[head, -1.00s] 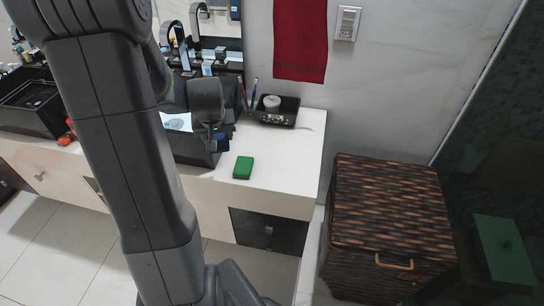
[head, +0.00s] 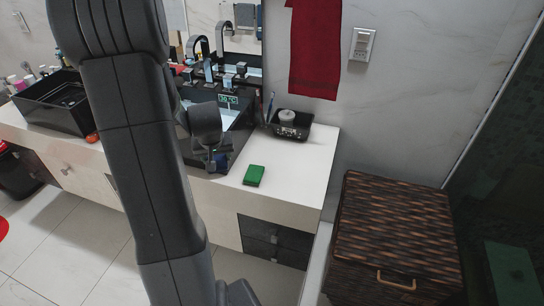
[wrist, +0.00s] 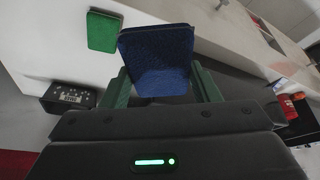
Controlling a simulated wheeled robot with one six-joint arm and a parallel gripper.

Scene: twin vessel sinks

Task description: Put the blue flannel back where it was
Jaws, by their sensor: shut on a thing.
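The blue flannel (wrist: 157,60) is a dark blue folded pad between the green-sided fingers of my gripper (wrist: 165,88) in the wrist view. My gripper is shut on it. In the head view the flannel (head: 221,161) shows as a small dark blue patch below my gripper (head: 212,158), at the front right corner of the near black sink. I cannot tell whether it touches the counter or sink. A green flannel (head: 254,176) lies on the white counter to its right, and it shows at the upper left in the wrist view (wrist: 104,30).
A black tray (head: 289,125) with a round white item stands at the counter's back right. The near black sink (head: 240,139) is partly behind my arm. A red towel (head: 315,45) hangs on the wall. A wicker basket (head: 393,235) stands right of the counter. The counter's right end (head: 300,170) is bare.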

